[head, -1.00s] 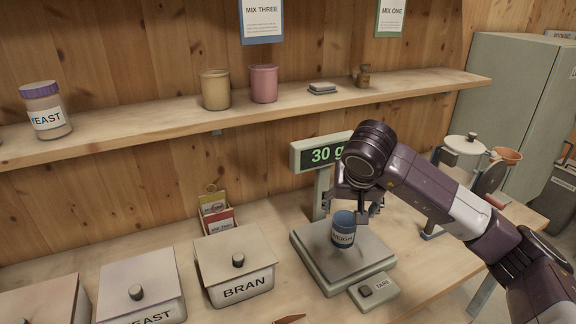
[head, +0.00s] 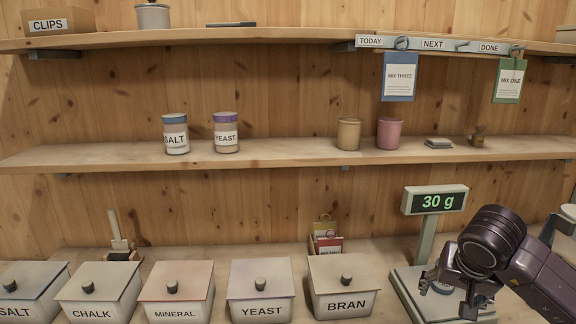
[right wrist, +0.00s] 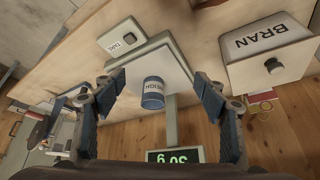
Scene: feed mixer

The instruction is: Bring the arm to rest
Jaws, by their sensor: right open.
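My right gripper (head: 448,296) is at the lower right of the head view, over the scale. In the right wrist view its two fingers (right wrist: 160,86) are spread wide with nothing between their pads. A blue weigh cup (right wrist: 152,94) stands on the scale plate (right wrist: 178,72), seen through the gap between the fingers and apart from both. In the head view the gripper mostly hides the cup. The scale display (head: 436,201) reads 30 g. My left gripper is not in view.
Lidded bins line the bench, with the bran bin (head: 345,287) nearest the scale. Salt (head: 176,134) and yeast (head: 226,133) jars, a tan cup (head: 349,134) and a pink cup (head: 389,133) stand on the shelf. Cards (head: 398,77) hang from the upper rail.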

